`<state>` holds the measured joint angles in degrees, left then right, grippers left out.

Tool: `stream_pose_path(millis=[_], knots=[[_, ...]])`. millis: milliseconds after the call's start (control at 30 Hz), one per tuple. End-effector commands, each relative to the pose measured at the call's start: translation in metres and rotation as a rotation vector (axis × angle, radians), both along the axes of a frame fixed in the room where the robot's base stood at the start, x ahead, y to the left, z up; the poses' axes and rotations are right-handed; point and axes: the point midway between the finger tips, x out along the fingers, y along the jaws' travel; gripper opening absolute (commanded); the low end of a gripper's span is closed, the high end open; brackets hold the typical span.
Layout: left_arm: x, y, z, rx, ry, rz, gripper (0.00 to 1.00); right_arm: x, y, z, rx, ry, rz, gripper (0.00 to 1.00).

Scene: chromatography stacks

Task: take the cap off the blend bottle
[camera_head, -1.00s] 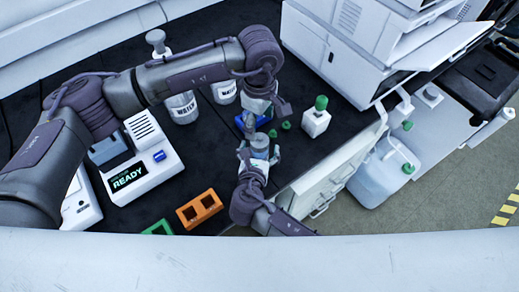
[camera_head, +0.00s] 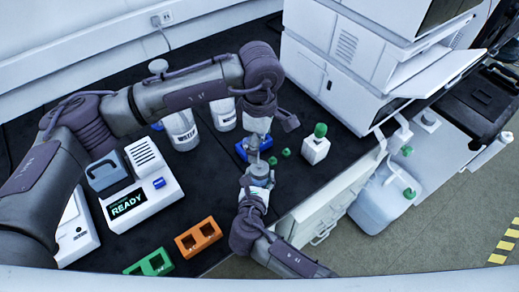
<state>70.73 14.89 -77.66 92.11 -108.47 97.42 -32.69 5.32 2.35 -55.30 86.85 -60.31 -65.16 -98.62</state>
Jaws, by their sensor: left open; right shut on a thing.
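My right gripper (camera_head: 255,180) comes up from the bottom and is shut on a small pale bottle, most likely the blend bottle (camera_head: 260,168). The gripper's fingers cover much of it. A grey part (camera_head: 253,146) shows just above the bottle; I cannot tell whether it is the cap. My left gripper (camera_head: 258,121) points down above the bottle and is open. Its fingertips are too small to make out clearly, and no contact with the bottle can be made out.
A white bottle with a green cap (camera_head: 319,138) stands to the right. Loose green caps (camera_head: 286,152) lie near a blue rack (camera_head: 241,150). An orange rack (camera_head: 198,238), a green rack (camera_head: 150,264) and a READY device (camera_head: 146,190) are left. White instruments (camera_head: 345,70) stand at right.

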Motion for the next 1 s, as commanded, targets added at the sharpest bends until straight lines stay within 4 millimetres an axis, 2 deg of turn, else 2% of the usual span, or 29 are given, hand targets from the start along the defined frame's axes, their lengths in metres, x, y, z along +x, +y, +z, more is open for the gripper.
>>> stream_pose_path(millis=[67, 167, 267, 700, 1000], knots=[[0.0, 0.001, 0.007, 0.002, -0.001, 0.066, 0.83, 0.0, 0.0, 0.0, 0.0, 0.0, 0.0, 0.0], [-0.001, 0.001, 0.006, 0.003, 0.002, 0.108, 0.83, 0.0, 0.0, 0.0, 0.0, 0.0, 0.0, 0.0], [-0.001, 0.001, -0.006, 0.002, 0.004, 0.112, 0.83, 0.0, 0.0, 0.0, 0.0, 0.0, 0.0, 0.0], [-0.002, 0.001, -0.086, 0.003, 0.003, 0.109, 0.83, 0.0, 0.0, 0.0, 0.0, 0.0, 0.0, 0.0], [-0.001, 0.0, -0.108, 0.001, 0.001, 0.107, 0.83, 0.0, 0.0, 0.0, 0.0, 0.0, 0.0, 0.0]])
